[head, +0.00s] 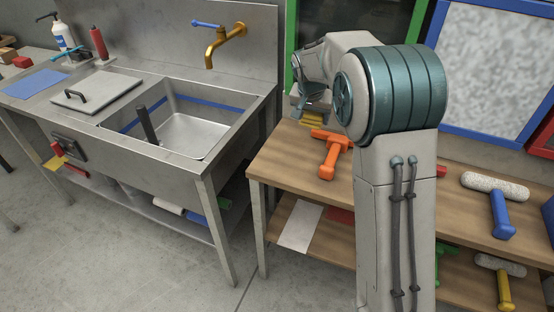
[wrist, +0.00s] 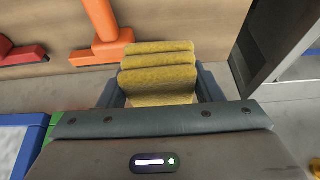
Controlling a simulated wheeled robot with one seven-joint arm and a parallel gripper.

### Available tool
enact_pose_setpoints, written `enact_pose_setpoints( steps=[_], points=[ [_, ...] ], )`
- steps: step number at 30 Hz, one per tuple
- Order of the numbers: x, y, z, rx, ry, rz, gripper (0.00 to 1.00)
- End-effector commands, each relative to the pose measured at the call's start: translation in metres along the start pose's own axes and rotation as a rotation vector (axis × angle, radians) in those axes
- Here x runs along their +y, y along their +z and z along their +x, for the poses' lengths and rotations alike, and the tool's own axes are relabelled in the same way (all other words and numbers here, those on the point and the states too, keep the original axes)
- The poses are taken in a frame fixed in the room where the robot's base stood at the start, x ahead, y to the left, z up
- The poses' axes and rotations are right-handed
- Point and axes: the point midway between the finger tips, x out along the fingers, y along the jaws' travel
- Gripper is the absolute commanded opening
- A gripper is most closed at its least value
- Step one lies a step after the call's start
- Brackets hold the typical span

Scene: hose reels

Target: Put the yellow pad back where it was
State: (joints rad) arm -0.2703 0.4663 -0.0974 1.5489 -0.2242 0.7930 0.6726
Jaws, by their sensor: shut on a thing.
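The yellow pad (wrist: 160,76) is a ridged, folded-looking block held between the two dark fingers of my gripper (wrist: 158,88) in the wrist view. In the head view my gripper (head: 311,106) is at the back left of the wooden bench (head: 275,163), and the pad (head: 312,121) shows as a small yellow strip just below it. I cannot tell whether the pad touches the bench top. My arm hides part of the bench.
An orange tool (head: 331,152) lies on the bench close in front of the pad. A steel sink (head: 190,135) stands to the left, across a narrow gap. A paint roller with a blue handle (head: 500,210) lies at the right. Green and blue frames rise behind the bench.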

Motion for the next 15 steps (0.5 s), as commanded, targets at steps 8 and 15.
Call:
enact_pose_setpoints(
  steps=[8,15],
  points=[
    [-0.04,0.044,0.015,-0.002,-0.001,-0.007,0.26],
    [-0.076,0.084,0.03,-0.002,0.0,-0.005,0.26]
  ],
)
